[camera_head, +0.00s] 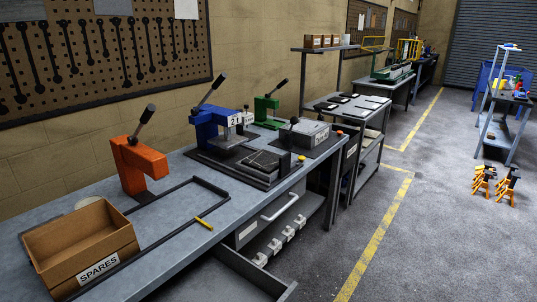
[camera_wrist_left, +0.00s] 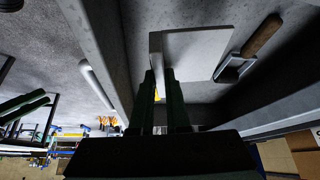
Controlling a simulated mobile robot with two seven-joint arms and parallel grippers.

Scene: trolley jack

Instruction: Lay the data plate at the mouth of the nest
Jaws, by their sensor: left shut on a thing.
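In the left wrist view my left gripper (camera_wrist_left: 160,75) has its two dark fingers closed on the edge of a pale flat plate, the data plate (camera_wrist_left: 195,52). The plate reaches out to the right beyond the fingertips. Neither gripper shows in the head view. There, a blue lever press (camera_head: 212,125) marked 21 stands on the bench, with a black fixture (camera_head: 252,180) at its foot and front. I cannot tell which part of it is the nest's mouth.
An orange press (camera_head: 138,168), a SPARES box (camera_head: 82,245) and a yellow marker (camera_head: 204,223) are on the bench (camera_head: 165,238). An open drawer (camera_head: 225,275) juts out below. A wooden-handled scraper (camera_wrist_left: 250,48) lies beside the plate in the wrist view.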

